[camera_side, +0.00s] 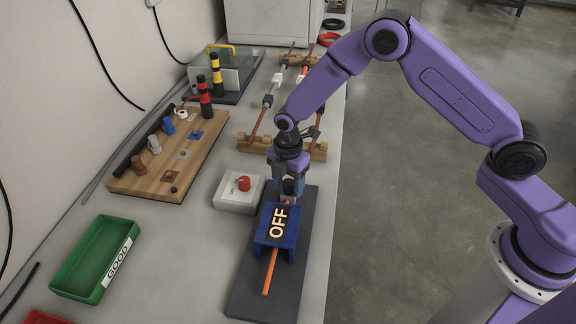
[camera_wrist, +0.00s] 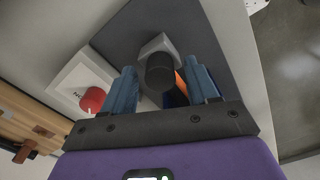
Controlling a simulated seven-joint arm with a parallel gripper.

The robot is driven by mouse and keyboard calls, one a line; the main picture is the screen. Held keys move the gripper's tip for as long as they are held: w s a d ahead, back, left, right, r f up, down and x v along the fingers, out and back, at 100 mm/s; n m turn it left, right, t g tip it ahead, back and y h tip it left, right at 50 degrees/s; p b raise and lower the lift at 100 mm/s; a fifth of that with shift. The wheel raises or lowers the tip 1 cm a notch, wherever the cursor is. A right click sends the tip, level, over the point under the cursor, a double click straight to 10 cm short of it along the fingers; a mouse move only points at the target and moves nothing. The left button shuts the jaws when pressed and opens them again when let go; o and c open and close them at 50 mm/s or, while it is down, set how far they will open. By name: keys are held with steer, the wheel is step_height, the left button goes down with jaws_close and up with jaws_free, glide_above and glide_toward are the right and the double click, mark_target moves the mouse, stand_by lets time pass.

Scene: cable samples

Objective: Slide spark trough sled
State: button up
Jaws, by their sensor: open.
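A blue trough block (camera_side: 262,240) with an "OFF" label sits on a dark base plate (camera_side: 250,290). An orange cable (camera_side: 269,275) runs along it and sticks out at the front. A black knob (camera_side: 288,187) on a grey body stands at its far end; I take this for the sled. My gripper (camera_side: 289,192) points down over the knob. In the wrist view the open fingers (camera_wrist: 162,90) stand on either side of the black knob (camera_wrist: 160,72), with gaps visible. The grey body (camera_wrist: 158,44) shows behind it. The knob's lower part is hidden in the side view.
A white box with a red button (camera_side: 243,184) stands close left of the plate. A wooden board with samples (camera_side: 150,185), a green "GOOD" tray (camera_side: 75,275) and a wooden cable stand (camera_side: 255,145) lie around. The bench's right edge is near the plate.

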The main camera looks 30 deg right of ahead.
step_height(320, 180, up, 17)
stand_by(0.4)
step_height(320, 180, down, 17)
steer(key=n, duration=0.5)
steer(key=shift+d+f, duration=0.1)
steer(key=shift+f, duration=0.05)
stand_by(0.7)
jaws_close()
